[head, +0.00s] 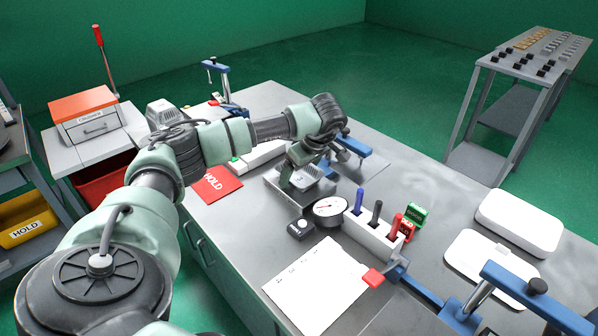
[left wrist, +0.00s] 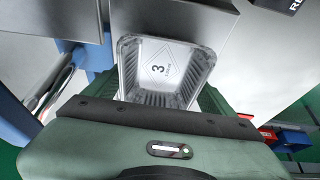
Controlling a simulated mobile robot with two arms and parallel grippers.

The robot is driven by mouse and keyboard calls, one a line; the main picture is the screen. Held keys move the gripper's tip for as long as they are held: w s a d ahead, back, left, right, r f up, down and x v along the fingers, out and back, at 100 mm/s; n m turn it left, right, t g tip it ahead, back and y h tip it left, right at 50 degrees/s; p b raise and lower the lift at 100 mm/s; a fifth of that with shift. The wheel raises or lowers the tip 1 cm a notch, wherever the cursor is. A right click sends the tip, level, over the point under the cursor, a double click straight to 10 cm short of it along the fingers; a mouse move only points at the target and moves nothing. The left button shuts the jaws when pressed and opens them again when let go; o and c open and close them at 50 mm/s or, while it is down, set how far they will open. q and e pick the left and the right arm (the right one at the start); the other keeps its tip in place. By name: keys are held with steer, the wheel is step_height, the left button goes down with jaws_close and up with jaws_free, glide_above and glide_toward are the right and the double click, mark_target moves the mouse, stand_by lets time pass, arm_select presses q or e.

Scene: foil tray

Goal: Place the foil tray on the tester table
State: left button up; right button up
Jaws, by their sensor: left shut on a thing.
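The foil tray (left wrist: 165,72) is a small silver tray with ribbed walls and a "3" label on its floor, seen in the left wrist view. My left gripper (head: 299,181) is shut on it; the gripper's green body covers the tray's near side. In the head view a pale part of the tray (head: 309,174) shows at the gripper, over a grey metal plate (head: 277,187) that looks like the tester table. I cannot tell whether the tray touches the plate. My right gripper is not in view.
A dial gauge (head: 328,208), a pen holder (head: 372,238) and a white sheet (head: 315,286) lie nearer on the bench. Blue clamps (head: 352,146) stand beside the gripper and at the front right. A white box (head: 520,222) is at right. The bench's back right is clear.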

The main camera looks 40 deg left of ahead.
arm_select(q)
steer(key=shift+s+d+f, duration=0.15)
steer(key=shift+s+f, duration=0.05)
steer(key=shift+f, duration=0.35)
steer(key=o, duration=0.9)
steer(key=shift+o, duration=1.2)
steer(key=shift+d+f, duration=0.1)
steer(key=shift+f, duration=0.05)
steer(key=shift+r, duration=0.55)
steer(key=b+v, duration=0.1)
steer(key=v, duration=1.1)
steer(key=shift+w+a+r, duration=0.25)
steer(key=shift+a+r, duration=0.05)
